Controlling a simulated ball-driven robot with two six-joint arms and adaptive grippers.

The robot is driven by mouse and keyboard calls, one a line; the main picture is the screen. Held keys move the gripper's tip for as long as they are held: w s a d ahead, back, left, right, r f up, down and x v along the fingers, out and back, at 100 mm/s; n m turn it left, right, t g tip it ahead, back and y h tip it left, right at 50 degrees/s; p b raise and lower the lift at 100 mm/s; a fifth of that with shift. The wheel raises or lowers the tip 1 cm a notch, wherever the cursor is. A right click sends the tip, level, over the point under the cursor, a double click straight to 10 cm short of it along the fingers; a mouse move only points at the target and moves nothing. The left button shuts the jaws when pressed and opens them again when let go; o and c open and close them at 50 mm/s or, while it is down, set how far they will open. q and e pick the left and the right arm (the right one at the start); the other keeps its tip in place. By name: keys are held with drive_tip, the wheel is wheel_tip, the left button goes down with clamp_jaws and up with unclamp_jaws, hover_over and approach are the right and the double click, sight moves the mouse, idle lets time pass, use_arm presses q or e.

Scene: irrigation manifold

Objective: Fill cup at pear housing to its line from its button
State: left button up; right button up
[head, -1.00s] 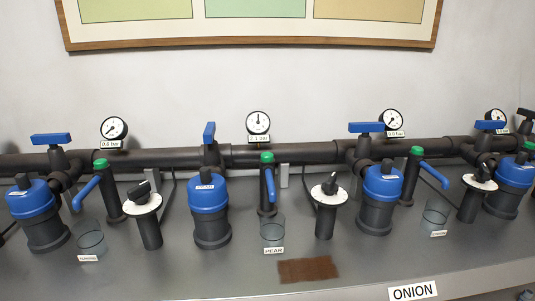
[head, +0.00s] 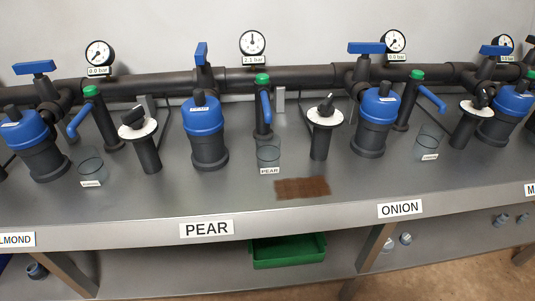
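The pear housing (head: 208,134) is a blue-capped filter standing on the steel bench above the PEAR label (head: 207,229). The cup (head: 268,155) with a PEAR tag is clear and stands on the bench right of the housing. Any water level or line in it is too small to tell. A post with a green button (head: 262,78) and a blue lever (head: 266,107) hanging down stands just behind the cup. The gauge (head: 252,43) above reads 2.1 bar. Neither of my grippers is in view.
A brown mat (head: 302,188) lies right of the cup. A black-knobbed dial (head: 325,111) stands behind it. Similar housings and cups, including the ONION (head: 400,209) station, flank both sides. A green crate (head: 288,251) sits under the bench. The bench front is clear.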

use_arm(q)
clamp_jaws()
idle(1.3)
